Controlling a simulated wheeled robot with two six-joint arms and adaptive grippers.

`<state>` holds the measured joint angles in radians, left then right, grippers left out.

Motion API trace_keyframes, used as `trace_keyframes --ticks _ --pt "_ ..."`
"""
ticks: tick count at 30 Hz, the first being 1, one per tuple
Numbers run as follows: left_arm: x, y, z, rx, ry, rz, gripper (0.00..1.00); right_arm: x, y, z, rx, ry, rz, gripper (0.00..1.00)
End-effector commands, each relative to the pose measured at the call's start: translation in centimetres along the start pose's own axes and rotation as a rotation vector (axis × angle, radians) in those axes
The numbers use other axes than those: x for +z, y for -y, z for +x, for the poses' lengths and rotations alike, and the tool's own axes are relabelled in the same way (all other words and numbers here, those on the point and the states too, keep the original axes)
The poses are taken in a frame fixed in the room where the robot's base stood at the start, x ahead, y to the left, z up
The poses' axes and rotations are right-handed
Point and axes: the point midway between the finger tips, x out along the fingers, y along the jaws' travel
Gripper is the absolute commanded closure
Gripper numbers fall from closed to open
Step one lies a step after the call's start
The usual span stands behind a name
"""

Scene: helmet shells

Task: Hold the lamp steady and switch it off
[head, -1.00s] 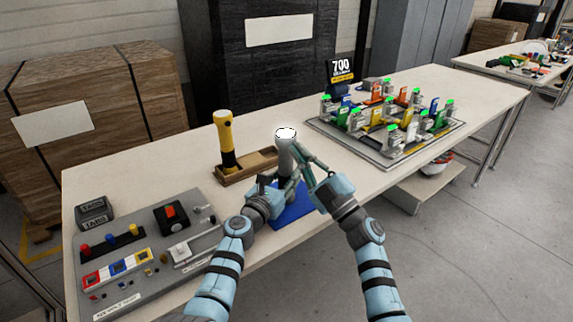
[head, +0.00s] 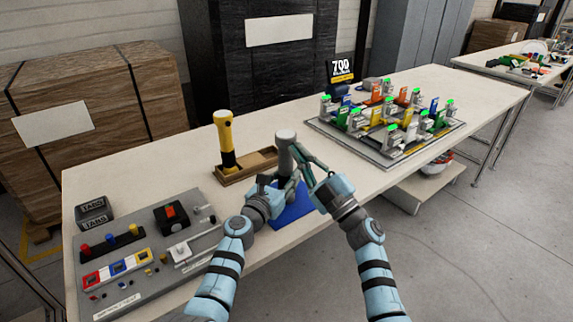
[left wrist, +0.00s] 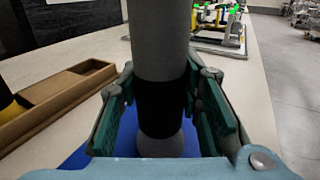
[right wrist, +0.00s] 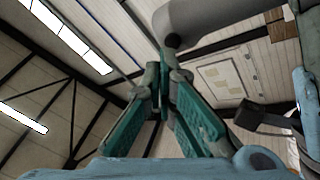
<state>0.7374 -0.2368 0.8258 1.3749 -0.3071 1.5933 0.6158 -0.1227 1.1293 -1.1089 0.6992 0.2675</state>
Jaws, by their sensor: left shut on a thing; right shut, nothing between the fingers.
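The grey lamp (head: 286,140) stands upright over a blue mat (head: 293,212), and its top is dull grey, not glowing. In the left wrist view its grey body and black band (left wrist: 160,105) run between the green finger pads. My left gripper (head: 280,182) is shut on the lamp low on its body. My right gripper (head: 296,150) is shut and empty, with its fingertips close beside the upper part of the lamp. In the right wrist view the fingertips (right wrist: 158,75) are together just below the lamp's grey head (right wrist: 205,20); I cannot tell whether they touch.
A yellow and black flashlight (head: 225,140) stands in a wooden tray (head: 262,160) left of the lamp. A grey board with buttons and blocks (head: 150,285) lies at the front left. A crowded board of coloured parts (head: 395,160) is at the right.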

Motion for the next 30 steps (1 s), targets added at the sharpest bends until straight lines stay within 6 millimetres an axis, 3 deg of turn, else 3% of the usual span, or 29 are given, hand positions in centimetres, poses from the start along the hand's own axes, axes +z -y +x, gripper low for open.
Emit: trace_keyframes --ticks 15,25,26,30 --pt "0.0 0.0 0.0 0.0 0.0 0.0 1.0 -1.9 -1.9 -5.1 0.0 0.0 -0.001 1.0" --pt "0.0 0.0 0.0 0.0 0.0 0.0 1.0 -2.0 -2.0 -5.3 0.0 0.0 0.0 1.0" --pt "0.0 0.0 0.0 0.0 0.0 0.0 0.65 -2.0 -2.0 -5.3 0.0 0.0 0.0 1.0" --pt "0.0 0.0 0.0 0.0 0.0 0.0 0.44 -2.0 -2.0 -5.2 0.0 0.0 0.0 1.0"
